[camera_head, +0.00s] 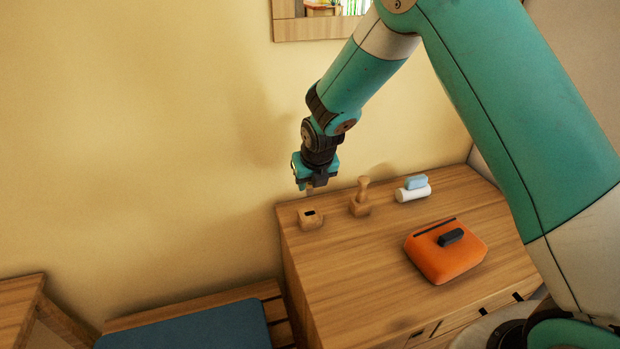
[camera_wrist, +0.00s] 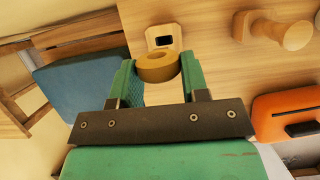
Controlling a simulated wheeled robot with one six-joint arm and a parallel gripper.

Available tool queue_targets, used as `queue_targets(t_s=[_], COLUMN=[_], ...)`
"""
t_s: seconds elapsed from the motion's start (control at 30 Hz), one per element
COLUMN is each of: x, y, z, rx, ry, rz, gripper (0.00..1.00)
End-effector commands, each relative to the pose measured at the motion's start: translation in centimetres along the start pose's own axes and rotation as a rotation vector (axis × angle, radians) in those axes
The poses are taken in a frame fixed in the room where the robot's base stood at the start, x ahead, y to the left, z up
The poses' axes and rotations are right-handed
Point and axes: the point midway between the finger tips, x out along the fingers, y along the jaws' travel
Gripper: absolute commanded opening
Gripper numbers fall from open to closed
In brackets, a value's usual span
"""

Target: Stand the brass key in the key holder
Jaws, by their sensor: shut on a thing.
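My gripper (camera_head: 311,183) is above the far left corner of the wooden cabinet top. In the wrist view its green fingers (camera_wrist: 158,75) are shut on the ring-shaped head of the brass key (camera_wrist: 158,68). The key's lower part is hidden in the wrist view, and only a small bit shows below the fingers in the head view. The key holder (camera_head: 311,224), a small wooden block with a dark slot, stands on the cabinet top just below my gripper. In the wrist view the holder (camera_wrist: 163,31) shows just beyond the key's head, slot visible. The key appears apart from the slot.
On the cabinet top (camera_head: 365,262) stand a wooden peg-like stand (camera_head: 360,198), a white roll with a blue block (camera_head: 413,189), and an orange case (camera_head: 446,255) with a dark item on it. A blue-cushioned bench (camera_head: 190,328) is lower left. The wall is close behind.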

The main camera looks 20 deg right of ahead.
Motion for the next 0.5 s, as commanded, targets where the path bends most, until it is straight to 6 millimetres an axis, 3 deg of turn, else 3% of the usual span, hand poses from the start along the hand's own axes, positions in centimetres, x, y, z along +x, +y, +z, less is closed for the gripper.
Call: queue_targets(t_s=[0.5], x=[3.2], y=[0.0], z=[-1.3], rx=[0.001], ry=[-0.001], rz=[0.000], gripper=[0.15])
